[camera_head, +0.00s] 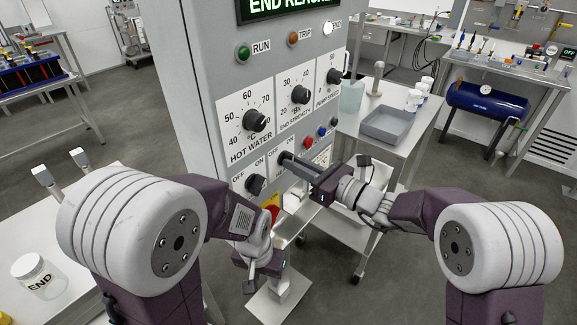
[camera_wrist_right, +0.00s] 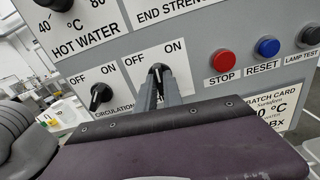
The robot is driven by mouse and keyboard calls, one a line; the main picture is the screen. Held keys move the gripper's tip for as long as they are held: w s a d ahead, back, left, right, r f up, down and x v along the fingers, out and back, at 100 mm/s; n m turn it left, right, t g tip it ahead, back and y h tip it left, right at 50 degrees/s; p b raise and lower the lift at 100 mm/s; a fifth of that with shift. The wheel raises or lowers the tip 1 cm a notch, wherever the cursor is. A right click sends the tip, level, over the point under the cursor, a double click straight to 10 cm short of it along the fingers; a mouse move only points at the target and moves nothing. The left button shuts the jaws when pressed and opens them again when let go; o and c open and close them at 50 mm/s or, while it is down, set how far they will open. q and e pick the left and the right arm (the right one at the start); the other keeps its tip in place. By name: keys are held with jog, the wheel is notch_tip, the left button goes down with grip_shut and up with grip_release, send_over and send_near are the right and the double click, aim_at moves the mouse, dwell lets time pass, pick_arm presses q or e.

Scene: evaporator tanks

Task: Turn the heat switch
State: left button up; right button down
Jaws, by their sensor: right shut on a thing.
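The control panel has two black OFF/ON rotary switches. In the right wrist view the fingers (camera_wrist_right: 160,90) meet the knob, whose visible top is close to upright between OFF and ON. The left switch, CIRCULATION (camera_wrist_right: 100,96), is free. My left gripper (camera_head: 268,264) hangs low beside the panel, away from the switches; its fingers are unclear.
Above are dials for HOT WATER (camera_head: 255,121), END STRENGTH (camera_head: 300,95) and PUMP SPEED (camera_head: 334,76). Red STOP (camera_wrist_right: 222,61) and blue RESET (camera_wrist_right: 268,46) buttons sit right of the switch. A trolley with a grey tray (camera_head: 386,124) stands behind. A jar labelled END (camera_head: 40,277) is at lower left.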

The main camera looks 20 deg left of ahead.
jog(key=shift+f, duration=0.1)
jog(key=n+b, duration=0.2)
jog(key=shift+b, duration=0.4)
jog(key=n+b, duration=0.2)
jog(key=b, duration=0.1)
dwell(0.7)
